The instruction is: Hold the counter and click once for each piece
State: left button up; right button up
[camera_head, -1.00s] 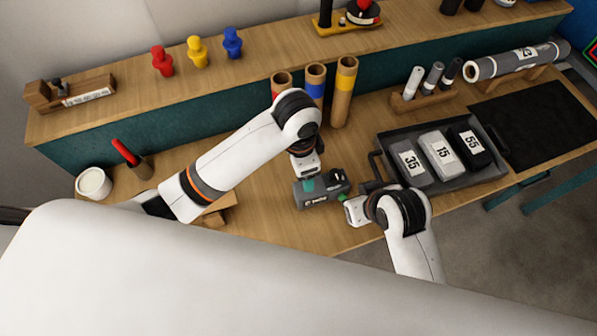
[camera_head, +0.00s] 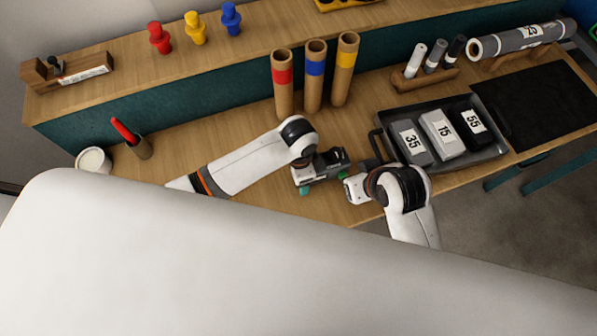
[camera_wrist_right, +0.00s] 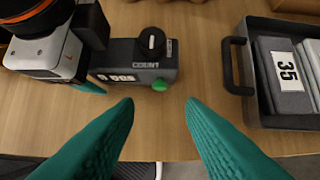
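The counter (camera_head: 331,163) is a dark grey box with a black knob and a green button. Part of my left gripper (camera_wrist_right: 88,86) also shows in the wrist view. My right gripper (camera_wrist_right: 160,104) is open and empty, its teal fingers spread just in front of the green button, apart from it. It also shows in the head view (camera_head: 346,188).
A dark tray (camera_head: 382,142) holds three blocks marked 35, 15 and 55. Three banded tubes (camera_head: 315,85) stand behind. Small rolls sit in a wooden rack (camera_head: 425,80), with a large grey roll (camera_head: 520,38) at right. A white cup (camera_head: 94,160) stands left.

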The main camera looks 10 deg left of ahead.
pick_arm(q)
jog(key=shift+f, duration=0.15)
jog(key=c, duration=1.2)
pick_arm(e)
jog(key=shift+c, duration=0.4)
grip_shut()
dwell(0.4)
